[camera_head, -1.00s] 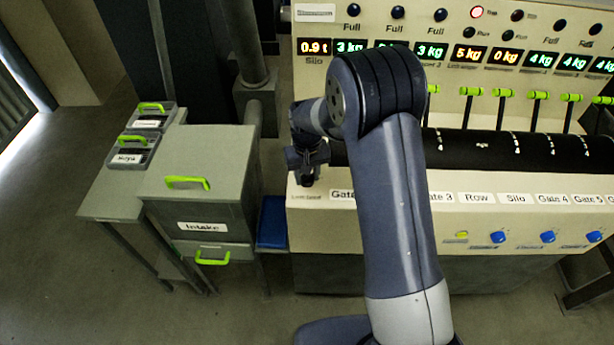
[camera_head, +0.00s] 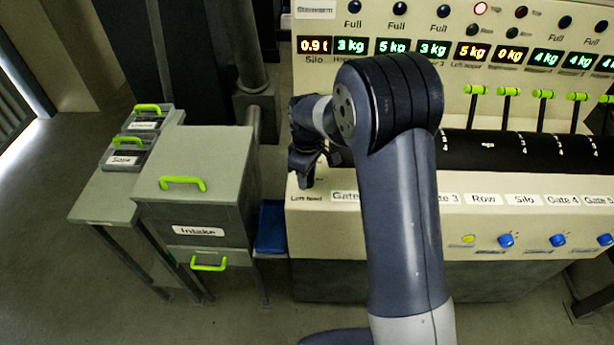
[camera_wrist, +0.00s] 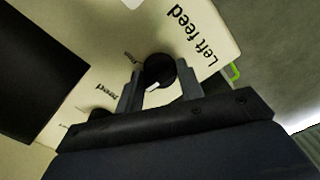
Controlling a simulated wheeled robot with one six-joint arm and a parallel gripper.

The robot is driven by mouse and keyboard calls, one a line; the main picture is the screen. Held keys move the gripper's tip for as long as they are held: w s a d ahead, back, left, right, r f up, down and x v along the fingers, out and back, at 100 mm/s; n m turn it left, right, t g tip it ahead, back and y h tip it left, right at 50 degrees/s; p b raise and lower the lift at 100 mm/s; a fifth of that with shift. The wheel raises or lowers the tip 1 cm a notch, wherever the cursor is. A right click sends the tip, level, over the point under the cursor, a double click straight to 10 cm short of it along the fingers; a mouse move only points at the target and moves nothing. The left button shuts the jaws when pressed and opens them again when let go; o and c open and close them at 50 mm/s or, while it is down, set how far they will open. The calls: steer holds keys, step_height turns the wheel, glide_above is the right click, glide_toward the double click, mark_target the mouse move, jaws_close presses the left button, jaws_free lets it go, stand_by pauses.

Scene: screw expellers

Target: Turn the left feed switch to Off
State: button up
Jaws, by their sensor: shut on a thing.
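The left feed switch (camera_wrist: 158,70) is a round black knob with a white pointer mark, beside the printed label "Left feed" (camera_wrist: 196,35) in the wrist view. Its mark faces the lower edge of that view, towards my gripper. My gripper (camera_wrist: 160,82) has one finger on each side of the knob and is shut on it. Small lettering beside the knob is too blurred to read. In the head view my gripper (camera_head: 303,172) is at the left end of the cream panel, just above the "Left feed" label (camera_head: 307,198); the knob is hidden there.
A second dark knob (camera_wrist: 98,114) shows partly behind my gripper. The cream control panel (camera_head: 470,222) carries blue knobs and green-handled levers (camera_head: 508,92).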

steer(key=shift+r+n, duration=0.1)
steer(key=shift+n, duration=0.4)
steer(key=o, duration=1)
step_height(320, 180, up, 11)
steer(key=shift+f+b, duration=0.15)
steer(key=shift+b, duration=0.55)
step_height(320, 180, down, 11)
steer(key=shift+r+p, duration=0.1)
steer(key=shift+p, duration=0.55)
steer(key=shift+m, duration=0.3)
